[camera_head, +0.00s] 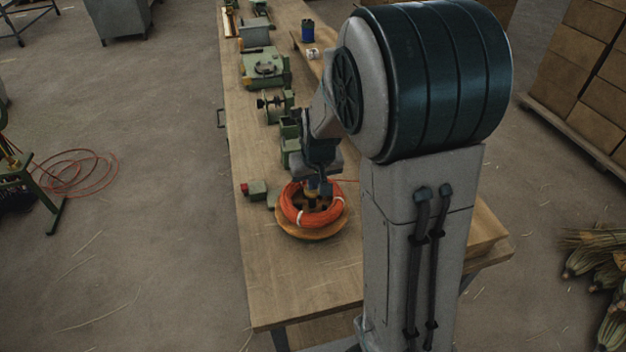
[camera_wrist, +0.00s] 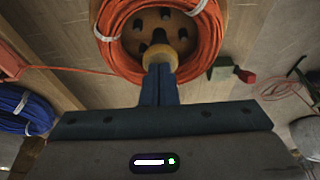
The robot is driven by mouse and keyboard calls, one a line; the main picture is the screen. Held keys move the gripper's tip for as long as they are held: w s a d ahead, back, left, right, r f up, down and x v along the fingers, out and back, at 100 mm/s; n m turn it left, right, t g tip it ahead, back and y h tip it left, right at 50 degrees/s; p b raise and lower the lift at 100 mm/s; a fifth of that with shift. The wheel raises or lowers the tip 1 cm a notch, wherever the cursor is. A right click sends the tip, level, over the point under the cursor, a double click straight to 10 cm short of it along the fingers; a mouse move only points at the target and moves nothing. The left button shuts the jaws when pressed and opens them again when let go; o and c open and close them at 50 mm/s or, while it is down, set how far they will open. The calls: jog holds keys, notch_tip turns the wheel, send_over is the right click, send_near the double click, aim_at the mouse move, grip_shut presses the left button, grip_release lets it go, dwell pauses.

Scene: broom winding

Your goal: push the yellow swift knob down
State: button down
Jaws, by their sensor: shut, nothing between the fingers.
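The yellow swift knob (camera_wrist: 160,56) stands at the centre of the swift, directly at my gripper's fingertips in the wrist view. In the head view the knob (camera_head: 312,193) shows just under my gripper (camera_head: 314,184). My gripper (camera_wrist: 159,72) is shut and empty, its fingers together against or just above the knob; I cannot tell whether they touch. An orange coil (camera_head: 290,208) with white ties lies around the swift's pegs on a round wooden disc (camera_head: 312,237). The coil (camera_wrist: 206,55) also rings the knob in the wrist view. Part of the disc is hidden by the coil.
The swift stands on a long wooden bench (camera_head: 290,283). A small green box with a red part (camera_head: 256,189) sits left of the coil. Green machines (camera_head: 265,68) line the bench farther back. A blue coil (camera_wrist: 24,110) shows in the wrist view. The bench's front is clear.

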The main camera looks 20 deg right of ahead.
jog(key=shift+f, duration=0.1)
notch_tip(320, 180, down, 2)
jog(key=b, duration=0.2)
jog(key=shift+f+b, duration=0.25)
jog(key=shift+b, duration=0.1)
jog(key=shift+s, duration=0.1)
jog(key=shift+r, duration=0.1)
notch_tip(320, 180, up, 5)
jog(key=p, duration=0.3)
jog(key=shift+p, duration=0.35)
jog(key=b+v, duration=0.1)
jog(key=v, duration=0.8)
jog(key=shift+s+r, duration=0.1)
jog(key=shift+s, duration=0.05)
